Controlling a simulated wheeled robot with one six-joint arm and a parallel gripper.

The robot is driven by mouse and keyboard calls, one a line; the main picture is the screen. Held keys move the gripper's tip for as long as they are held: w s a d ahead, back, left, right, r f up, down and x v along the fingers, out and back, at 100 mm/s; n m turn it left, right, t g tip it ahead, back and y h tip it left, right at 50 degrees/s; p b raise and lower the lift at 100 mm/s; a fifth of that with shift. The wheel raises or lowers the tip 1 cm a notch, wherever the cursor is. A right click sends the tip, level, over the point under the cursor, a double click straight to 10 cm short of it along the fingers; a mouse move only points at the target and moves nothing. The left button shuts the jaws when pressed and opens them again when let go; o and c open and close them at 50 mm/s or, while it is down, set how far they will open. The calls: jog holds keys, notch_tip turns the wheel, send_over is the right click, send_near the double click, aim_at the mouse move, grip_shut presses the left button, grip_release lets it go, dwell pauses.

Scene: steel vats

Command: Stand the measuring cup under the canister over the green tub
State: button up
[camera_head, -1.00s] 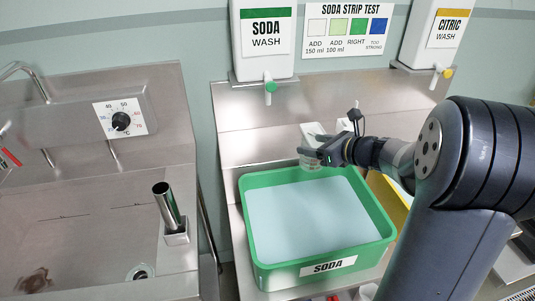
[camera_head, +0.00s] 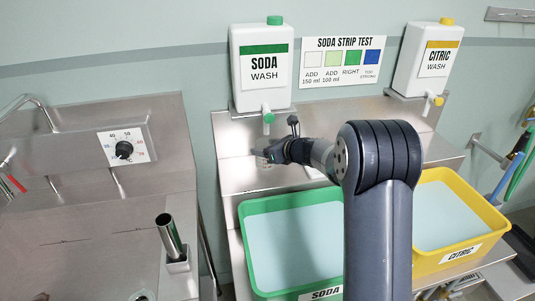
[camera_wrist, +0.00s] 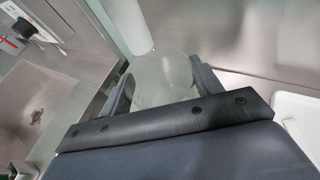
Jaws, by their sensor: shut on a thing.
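The soda canister (camera_head: 263,68), white with a green label and green cap, stands on a wall bracket over the green tub (camera_head: 252,270). Its tap (camera_head: 268,121) with a green knob points down. My gripper (camera_head: 262,157) is below and just left of the tap, above the steel ledge behind the tub. In the wrist view my gripper (camera_wrist: 160,82) is shut on the clear measuring cup (camera_wrist: 160,75), with a finger on each side. A white spout shows just beyond the cup. The cup is hard to make out in the head view. I cannot tell whether it touches the ledge.
The yellow citric tub (camera_head: 440,212) stands right of the green one, under the citric canister (camera_head: 427,58). A strip test chart (camera_head: 342,62) hangs between the canisters. A steel sink with a temperature dial (camera_head: 124,149) is at left. My arm covers the space between the tubs.

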jog(key=shift+d+f, duration=0.1)
jog(key=shift+f, duration=1.6)
jog(key=shift+f, duration=0.2)
jog(key=o, duration=1)
jog(key=shift+c, duration=0.2)
jog(key=shift+r, duration=0.1)
jog(key=shift+r, duration=0.25)
jog(key=b+v, duration=0.1)
jog(key=v, duration=1.1)
jog(key=shift+b, duration=0.3)
jog(key=shift+f, duration=0.1)
